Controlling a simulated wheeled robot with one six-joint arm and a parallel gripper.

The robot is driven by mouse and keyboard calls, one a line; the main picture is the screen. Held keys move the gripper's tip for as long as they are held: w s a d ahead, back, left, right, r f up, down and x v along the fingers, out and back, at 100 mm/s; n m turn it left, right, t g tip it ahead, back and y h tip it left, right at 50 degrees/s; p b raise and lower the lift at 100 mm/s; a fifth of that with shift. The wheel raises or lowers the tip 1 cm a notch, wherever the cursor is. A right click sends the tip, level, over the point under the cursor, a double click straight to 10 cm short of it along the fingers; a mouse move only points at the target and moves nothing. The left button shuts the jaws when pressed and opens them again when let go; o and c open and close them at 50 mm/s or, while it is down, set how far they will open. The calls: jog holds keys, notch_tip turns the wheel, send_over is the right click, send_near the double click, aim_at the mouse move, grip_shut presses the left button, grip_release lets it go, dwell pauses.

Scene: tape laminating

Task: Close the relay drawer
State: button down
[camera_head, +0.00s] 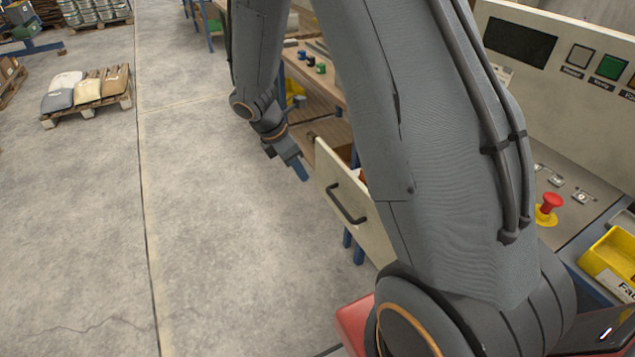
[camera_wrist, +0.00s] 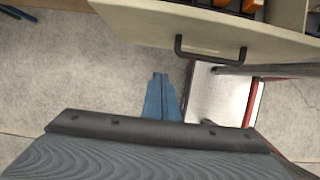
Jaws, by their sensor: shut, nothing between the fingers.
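The relay drawer (camera_head: 333,191) stands pulled out from the workbench, with its cream front and dark bar handle (camera_head: 347,204) facing the open floor. Its front (camera_wrist: 205,25) and handle (camera_wrist: 211,50) also show at the top of the wrist view, with orange and dark items inside it. My gripper (camera_head: 301,172) is shut and empty, just left of the drawer front's upper left edge in the head view. In the wrist view, the blue fingertips (camera_wrist: 160,78) are together, apart from the handle and to its left. My arm hides part of the drawer's right side.
The workbench (camera_head: 320,88) with small coloured parts lies behind my arm. A control panel with a red emergency button (camera_head: 551,202) and a yellow bin (camera_head: 612,262) is at right. Concrete floor (camera_head: 220,240) is clear at left; a pallet with sacks (camera_head: 85,98) stands farther off.

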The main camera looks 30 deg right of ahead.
aim_at(325, 186)
jog(key=d+f+p, duration=0.1)
jog(key=d+f, duration=0.1)
jog(key=f, duration=0.1)
jog(key=d+f+p, duration=0.1)
jog(key=d+f, duration=0.2)
jog(key=d+f+p, duration=0.1)
jog(key=d+f, duration=0.1)
jog(key=f, duration=0.1)
jog(key=shift+w+d, duration=0.15)
jog(key=shift+d, duration=0.15)
